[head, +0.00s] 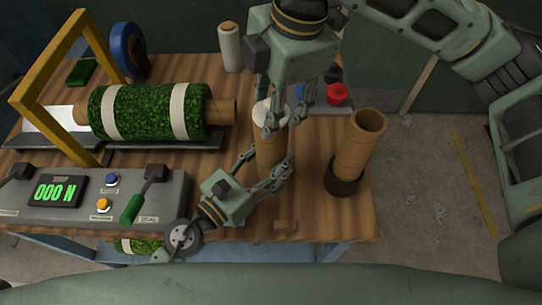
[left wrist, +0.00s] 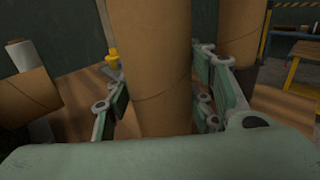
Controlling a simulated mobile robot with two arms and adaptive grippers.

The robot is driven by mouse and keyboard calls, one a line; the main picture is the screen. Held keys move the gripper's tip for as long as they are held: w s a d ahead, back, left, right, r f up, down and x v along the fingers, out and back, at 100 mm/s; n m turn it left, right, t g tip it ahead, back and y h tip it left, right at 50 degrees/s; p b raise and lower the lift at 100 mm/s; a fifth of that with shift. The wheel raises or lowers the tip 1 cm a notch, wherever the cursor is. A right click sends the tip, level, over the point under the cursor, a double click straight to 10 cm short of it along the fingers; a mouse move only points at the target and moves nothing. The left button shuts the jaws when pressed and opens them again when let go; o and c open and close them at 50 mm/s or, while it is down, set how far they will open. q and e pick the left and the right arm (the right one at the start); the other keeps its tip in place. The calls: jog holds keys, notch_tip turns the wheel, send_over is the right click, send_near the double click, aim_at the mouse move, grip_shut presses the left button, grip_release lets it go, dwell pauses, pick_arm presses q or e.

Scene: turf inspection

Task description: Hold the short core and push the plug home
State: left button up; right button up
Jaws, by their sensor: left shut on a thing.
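The short core, a brown cardboard tube (head: 270,160), stands upright near the bench's front right. It fills the middle of the left wrist view (left wrist: 152,70). My left gripper (head: 274,176) is shut around it from the front left, with linked fingers on both sides. The white plug (head: 261,110) shows at the core's top, partly hidden by fingers. How deep it sits cannot be told. My right gripper (head: 288,115) hangs from above, its fingers around the plug and core top. Whether it grips the plug is unclear. The left wrist view cuts off the core's top.
Another cardboard tube (head: 358,146) stands in a dark cup just right; it also shows in the left wrist view (left wrist: 238,30). A banded turf roll (head: 150,111) lies left behind the control panel (head: 75,199), which reads 000 N. A white roll (head: 231,48) stands behind.

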pick_arm(q)
jog(key=shift+s+d+r, duration=0.15)
jog(key=shift+s+d, duration=0.05)
jog(key=shift+d, duration=0.05)
pick_arm(e)
jog(key=shift+o, duration=0.2)
jog(key=shift+d+f, duration=0.1)
jog(key=shift+f, duration=0.55)
jog(key=shift+c, duration=0.5)
jog(key=shift+f, duration=0.15)
grip_shut()
jog(key=shift+s+a, duration=0.1)
jog(key=shift+a, duration=0.1)
jog(key=o, duration=1)
grip_release()
pick_arm(q)
jog(key=shift+w+a, duration=0.15)
jog(key=shift+w, duration=0.05)
pick_arm(e)
jog(key=o, duration=0.5)
jog(key=shift+w, duration=0.2)
jog(key=shift+d, duration=0.1)
jog(key=shift+s, duration=0.1)
